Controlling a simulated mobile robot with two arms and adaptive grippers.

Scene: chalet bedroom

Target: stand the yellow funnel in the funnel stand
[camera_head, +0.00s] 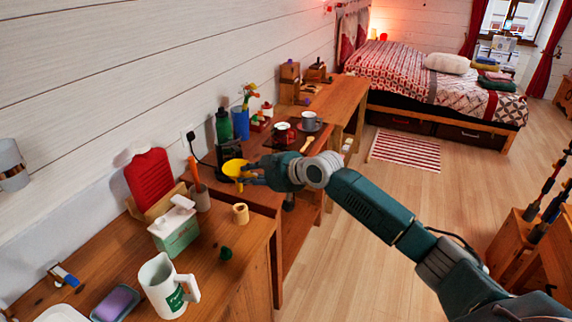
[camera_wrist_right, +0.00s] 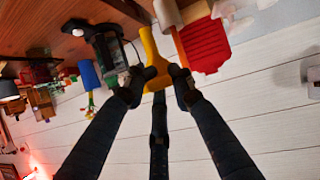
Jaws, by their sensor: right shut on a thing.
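The yellow funnel (camera_head: 234,169) is held by my right gripper (camera_head: 249,174) above the wooden desk, near the wall. In the right wrist view the funnel (camera_wrist_right: 151,48) lies between the dark fingers of the right gripper (camera_wrist_right: 155,85), its narrow part pointing to the top of the picture. A black upright frame (camera_head: 228,151) stands just behind the funnel; it also shows beside it in the right wrist view (camera_wrist_right: 112,48). I cannot tell whether this frame is the funnel stand. A small wooden ring-shaped holder (camera_head: 240,213) stands on the nearer desk. My left gripper is out of view.
A green bottle (camera_head: 223,126) and a blue vase (camera_head: 241,122) stand behind. Bare desk (camera_head: 225,280) shows at front.

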